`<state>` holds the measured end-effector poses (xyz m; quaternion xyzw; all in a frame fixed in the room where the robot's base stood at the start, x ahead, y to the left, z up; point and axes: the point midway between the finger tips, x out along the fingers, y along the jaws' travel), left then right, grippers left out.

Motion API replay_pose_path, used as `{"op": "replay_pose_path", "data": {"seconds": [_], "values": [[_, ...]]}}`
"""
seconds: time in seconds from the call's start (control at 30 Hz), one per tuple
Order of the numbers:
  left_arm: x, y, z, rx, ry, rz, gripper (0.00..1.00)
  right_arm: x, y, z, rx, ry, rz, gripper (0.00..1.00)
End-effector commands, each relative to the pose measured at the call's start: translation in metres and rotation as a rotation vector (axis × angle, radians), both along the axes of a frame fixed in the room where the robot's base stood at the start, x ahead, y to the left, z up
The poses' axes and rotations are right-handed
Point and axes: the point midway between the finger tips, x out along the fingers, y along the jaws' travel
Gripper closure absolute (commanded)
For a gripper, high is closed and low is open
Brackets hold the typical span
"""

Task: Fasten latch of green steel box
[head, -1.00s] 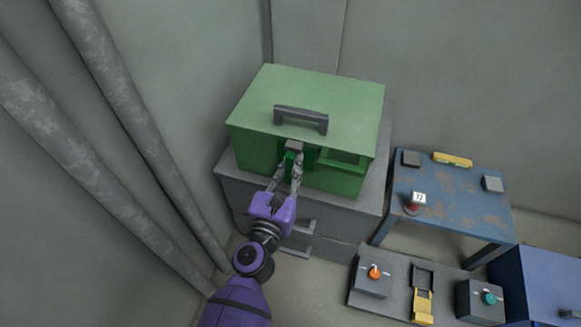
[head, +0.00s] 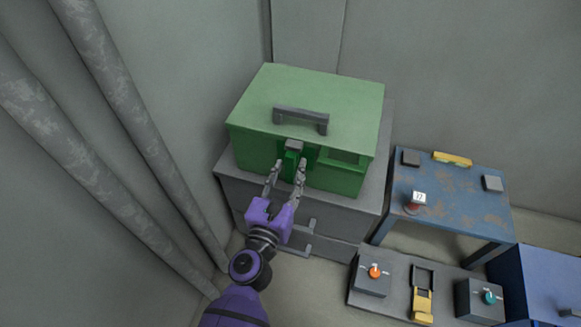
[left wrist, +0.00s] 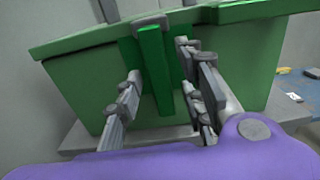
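The green steel box (head: 310,100) stands on a grey cabinet, its lid down and a dark handle (head: 301,119) on top. Its latch is a green flap (head: 291,162) under a grey catch (head: 293,146) at the front; the flap also shows in the left wrist view (left wrist: 154,68). I cannot tell whether the latch is engaged. My left gripper (head: 286,172) is open in front of the box, with its fingers apart on either side of the latch; it also shows in the left wrist view (left wrist: 165,88). It holds nothing. My right gripper is not in view.
The grey cabinet (head: 340,206) has drawer handles below the box. To the right stand a blue table (head: 460,195) with small items and a low grey panel with an orange knob (head: 375,272) and a teal knob (head: 489,297). Large pipes (head: 80,160) run along the left.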

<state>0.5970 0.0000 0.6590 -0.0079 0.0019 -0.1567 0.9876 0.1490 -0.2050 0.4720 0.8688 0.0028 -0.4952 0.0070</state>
Motion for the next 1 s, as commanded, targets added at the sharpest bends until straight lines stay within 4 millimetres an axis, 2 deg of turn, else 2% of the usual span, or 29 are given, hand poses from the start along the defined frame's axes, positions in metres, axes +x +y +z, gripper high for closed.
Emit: {"op": "replay_pose_path", "data": {"seconds": [0.2, 0.4, 1.0], "values": [[-0.037, 0.013, -0.001, -0.001, 0.004, 0.003, 0.64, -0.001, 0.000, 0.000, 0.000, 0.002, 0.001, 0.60], [-0.054, 0.017, 0.000, -0.002, 0.002, 0.000, 0.64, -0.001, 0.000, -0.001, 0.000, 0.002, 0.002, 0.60], [-0.055, 0.018, 0.000, 0.010, -0.003, -0.001, 0.64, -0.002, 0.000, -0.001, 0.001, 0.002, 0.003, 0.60]]}}
